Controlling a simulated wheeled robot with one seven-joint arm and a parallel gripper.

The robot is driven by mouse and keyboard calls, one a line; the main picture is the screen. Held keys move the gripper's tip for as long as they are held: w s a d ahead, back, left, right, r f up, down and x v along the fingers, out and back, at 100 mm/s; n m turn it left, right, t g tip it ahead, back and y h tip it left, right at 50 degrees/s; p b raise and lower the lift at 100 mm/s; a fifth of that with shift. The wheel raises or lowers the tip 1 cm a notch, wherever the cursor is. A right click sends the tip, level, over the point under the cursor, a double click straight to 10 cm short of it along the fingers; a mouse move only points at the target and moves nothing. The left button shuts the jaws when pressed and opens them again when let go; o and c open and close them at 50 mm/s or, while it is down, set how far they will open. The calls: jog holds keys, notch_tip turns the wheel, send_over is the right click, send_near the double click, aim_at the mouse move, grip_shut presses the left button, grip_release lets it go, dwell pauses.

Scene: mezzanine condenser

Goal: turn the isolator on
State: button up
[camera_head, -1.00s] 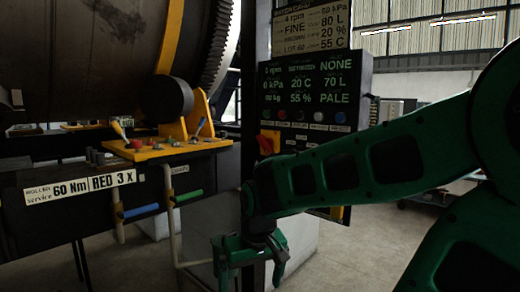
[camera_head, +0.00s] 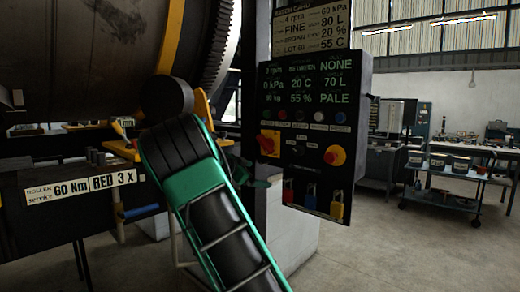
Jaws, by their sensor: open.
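The control panel (camera_head: 307,170) stands right of centre, dark, with lit readouts at its top. A red handle on a yellow plate (camera_head: 268,143), which looks like the isolator, sits on its left side. Its exact handle angle is hard to read. A red round button on a yellow base (camera_head: 335,155) sits on its right side. My gripper (camera_head: 260,183) shows only in part, as a dark green piece at the panel's lower left edge, below the red handle and apart from it. My arm hides the rest of it. It is open, with nothing seen in it.
Coloured padlocks, including a yellow one (camera_head: 337,208), hang on the panel's lower part. A large drum (camera_head: 80,60) and a yellow bracket (camera_head: 203,105) are at left. A trolley with tubs (camera_head: 455,180) stands at right. The floor right of the panel is clear.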

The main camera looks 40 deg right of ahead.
aim_at(262, 145)
jog(key=w+a+r+m+h, duration=0.2)
jog(key=w+r+m+h, duration=0.2)
jog(key=r, duration=0.6)
jog(key=d, duration=0.3)
jog(key=w+d, duration=0.1)
jog(key=d, duration=0.7)
jog(key=shift+w+f, duration=0.1)
jog(key=shift+w, duration=0.05)
jog(key=shift+c, duration=0.6)
jog(key=c, duration=0.9)
